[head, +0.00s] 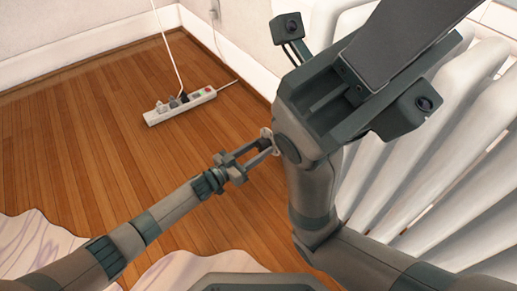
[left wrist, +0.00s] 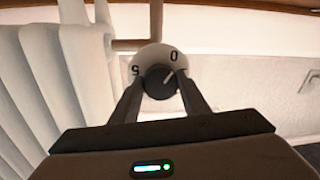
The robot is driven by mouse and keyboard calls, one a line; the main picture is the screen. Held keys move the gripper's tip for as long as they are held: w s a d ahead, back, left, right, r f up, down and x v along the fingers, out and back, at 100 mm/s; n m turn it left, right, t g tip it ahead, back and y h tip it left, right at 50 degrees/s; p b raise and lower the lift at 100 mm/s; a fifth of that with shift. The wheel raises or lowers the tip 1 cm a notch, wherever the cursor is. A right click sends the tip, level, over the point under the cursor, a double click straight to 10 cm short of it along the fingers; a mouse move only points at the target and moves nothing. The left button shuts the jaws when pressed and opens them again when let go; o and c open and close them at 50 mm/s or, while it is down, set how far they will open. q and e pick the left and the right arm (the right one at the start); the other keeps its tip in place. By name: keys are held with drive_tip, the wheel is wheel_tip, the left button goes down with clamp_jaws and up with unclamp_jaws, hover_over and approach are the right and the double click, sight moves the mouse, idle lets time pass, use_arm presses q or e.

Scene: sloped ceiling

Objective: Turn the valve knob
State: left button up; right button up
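The valve knob (left wrist: 160,72) is round and white with a dark centre. It carries the marks 0 and 5, and a pale pointer line tilts up and right on the dark part. My left gripper (left wrist: 159,75) points at it, with its fingers apart, one on each side of the dark centre. I cannot tell whether the fingertips touch the knob. In the head view my left gripper (head: 268,146) reaches to the radiator's near end, where my right arm hides most of the knob. My right gripper (head: 370,80) looms close to the head camera; its fingers cannot be made out.
A white ribbed radiator (head: 455,190) fills the right side, and it shows at the left in the left wrist view (left wrist: 45,90). A white power strip (head: 180,105) with plugs and a cable lies on the wooden floor (head: 90,150). A pale rug (head: 35,240) lies at lower left.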

use_arm(q)
drive_tip(key=shift+m, duration=0.4)
drive_tip(key=m, duration=0.3)
drive_tip(key=shift+a+f, duration=0.1)
drive_tip(key=m, duration=0.5)
drive_tip(key=shift+w+h, duration=0.1)
drive_tip(key=shift+h, duration=0.2)
drive_tip(key=shift+m, duration=0.7)
drive_tip(key=o, duration=1)
drive_tip(key=shift+o, duration=0.2)
